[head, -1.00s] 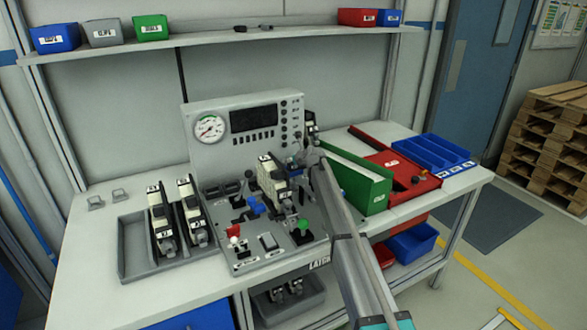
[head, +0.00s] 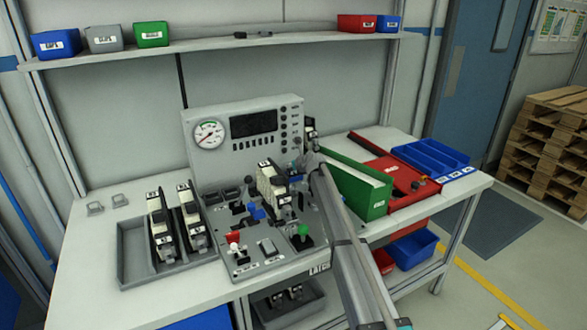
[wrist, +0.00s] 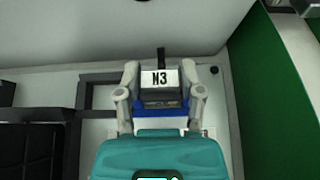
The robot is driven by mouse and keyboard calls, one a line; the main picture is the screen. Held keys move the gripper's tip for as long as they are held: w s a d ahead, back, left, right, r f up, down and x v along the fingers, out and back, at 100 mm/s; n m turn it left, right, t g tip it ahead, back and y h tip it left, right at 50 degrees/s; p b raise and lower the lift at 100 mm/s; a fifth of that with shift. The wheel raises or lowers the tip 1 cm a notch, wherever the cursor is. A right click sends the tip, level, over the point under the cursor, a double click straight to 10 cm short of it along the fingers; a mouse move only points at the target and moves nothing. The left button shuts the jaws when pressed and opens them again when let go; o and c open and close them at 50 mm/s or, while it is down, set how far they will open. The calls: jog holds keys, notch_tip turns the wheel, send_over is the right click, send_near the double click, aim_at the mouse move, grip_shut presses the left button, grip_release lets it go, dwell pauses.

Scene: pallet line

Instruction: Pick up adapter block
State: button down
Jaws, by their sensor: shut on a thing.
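My gripper (wrist: 160,76) shows in the wrist view with its two grey fingers on either side of a small block, the adapter block (wrist: 160,97). The block has a white label reading N3, with dark and blue parts below the label. The fingers are shut on its sides. In the head view my gripper (head: 308,158) is at the right side of the grey panel fixture, left of the green bin. The block is small and partly hidden by my gripper there, so its contact with the surface below cannot be told.
The grey control panel (head: 222,160) with a gauge stands left of my gripper. A cream-and-black unit (head: 271,186) sits on the fixture. A green bin (head: 355,188) is close on the right. A grey tray (head: 133,264) holds two similar units at the left.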

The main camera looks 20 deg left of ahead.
jog(key=shift+r, duration=0.15)
notch_tip(320, 180, up, 2)
jog(key=shift+p, duration=1.1)
jog(key=s+d+r+p, duration=0.2)
jog(key=s+r+p, duration=0.3)
jog(key=s, duration=0.1)
jog(key=s+d+r+p, duration=0.2)
jog(key=s+r+p, duration=0.3)
jog(key=s, duration=0.2)
jog(key=shift+d+r+p, duration=0.3)
jog(key=shift+r+p, duration=0.05)
jog(key=shift+s, duration=0.15)
notch_tip(320, 180, up, 13)
jog(key=p, duration=1.2)
jog(key=shift+f+p, duration=0.15)
jog(key=shift+p, duration=0.25)
